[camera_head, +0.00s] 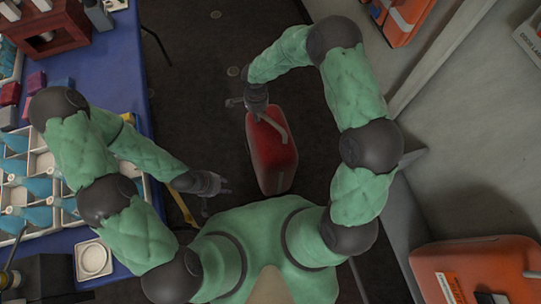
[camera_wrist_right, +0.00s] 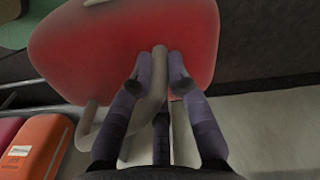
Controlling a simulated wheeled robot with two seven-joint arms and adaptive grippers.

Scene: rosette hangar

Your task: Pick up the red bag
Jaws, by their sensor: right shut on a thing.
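The red bag (camera_head: 273,158) is a rounded red case with a pale grey handle, upright below my right arm in the head view. It fills the top of the right wrist view (camera_wrist_right: 120,50). My right gripper (camera_head: 262,108) is at the bag's far end, and in the right wrist view its two fingers (camera_wrist_right: 160,72) are closed on the pale handle (camera_wrist_right: 148,108). I cannot tell whether the bag is clear of the floor. My left gripper (camera_head: 222,187) is to the left of the bag, apart from it, with its fingers seeming spread and nothing between them.
A blue-covered table (camera_head: 125,75) with bottles in a white divided rack stands at left. A pale bench or wall (camera_head: 460,130) runs along the right, with an orange case (camera_head: 470,270) at lower right and another orange case (camera_head: 405,18) at top.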

